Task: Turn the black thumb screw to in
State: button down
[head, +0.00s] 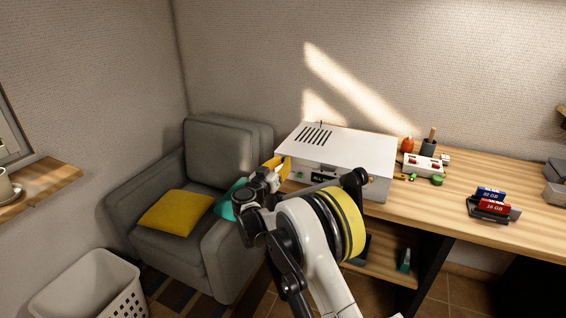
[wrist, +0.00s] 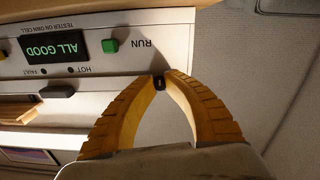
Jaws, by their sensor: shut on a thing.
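A small black thumb screw (wrist: 158,83) shows in the wrist view at the edge of the white unit's front panel (wrist: 178,45). My gripper (wrist: 160,77) has its two yellow ribbed fingers closed on it, one tip on each side. Most of the screw is hidden between the tips, so its turn position cannot be told. In the head view, my gripper (head: 283,164) is at the left front corner of the white unit (head: 350,150). The screw is not visible there.
The panel, upside down in the wrist view, has a green RUN button (wrist: 110,45) and a display (wrist: 67,46) reading ALL GOOD. A grey armchair (head: 215,150) stands left of the wooden desk (head: 475,195). A red-and-white device (head: 424,165) and a card holder (head: 493,210) are to the right.

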dwell(0.4)
jog(key=c, duration=1.4)
grip_release()
jog(key=v, duration=1.2)
